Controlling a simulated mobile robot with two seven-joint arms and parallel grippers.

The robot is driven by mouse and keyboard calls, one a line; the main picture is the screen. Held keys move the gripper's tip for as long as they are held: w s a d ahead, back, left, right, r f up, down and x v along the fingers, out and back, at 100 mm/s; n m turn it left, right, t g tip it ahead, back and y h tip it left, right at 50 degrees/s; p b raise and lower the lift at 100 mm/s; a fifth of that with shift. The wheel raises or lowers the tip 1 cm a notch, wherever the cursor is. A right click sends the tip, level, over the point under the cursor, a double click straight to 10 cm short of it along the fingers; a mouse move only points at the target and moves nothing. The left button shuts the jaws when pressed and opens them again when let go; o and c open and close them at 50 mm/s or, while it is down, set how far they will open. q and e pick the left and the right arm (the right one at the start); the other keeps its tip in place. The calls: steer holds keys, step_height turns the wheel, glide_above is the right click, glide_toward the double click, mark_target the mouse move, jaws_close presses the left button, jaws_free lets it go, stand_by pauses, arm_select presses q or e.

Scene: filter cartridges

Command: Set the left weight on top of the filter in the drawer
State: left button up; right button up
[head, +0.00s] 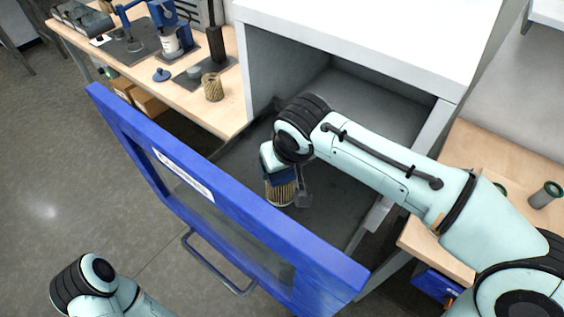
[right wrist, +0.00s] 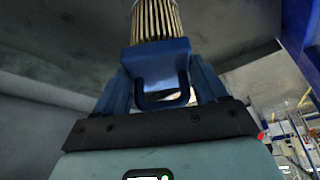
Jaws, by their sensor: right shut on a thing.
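My right gripper (right wrist: 160,100) points down into the open blue-fronted drawer (head: 325,262). It is shut on a blue block-shaped weight with a U-shaped handle (right wrist: 160,60). The pleated tan filter (head: 281,192) stands in the drawer directly below the weight, and it also shows beyond the weight in the right wrist view (right wrist: 156,20). The weight is against or very close to the filter's end; I cannot tell whether it rests there. In the head view my right wrist and gripper (head: 278,172) hide much of the weight. My left arm is at the lower left, its gripper out of view.
The drawer's tall blue front stands between the floor and the filter. The grey cabinet (head: 375,35) rises behind. A wooden bench at left holds another pleated filter (head: 213,88) and a blue press (head: 170,25). The right bench carries a green-rimmed cylinder (head: 546,195).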

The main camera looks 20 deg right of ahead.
steer(key=shift+f, duration=0.25)
steer(key=o, duration=1.7)
steer(key=p+v, duration=0.2)
steer(key=v, duration=1.1)
steer(key=shift+r, duration=0.2)
steer(key=shift+s, duration=0.1)
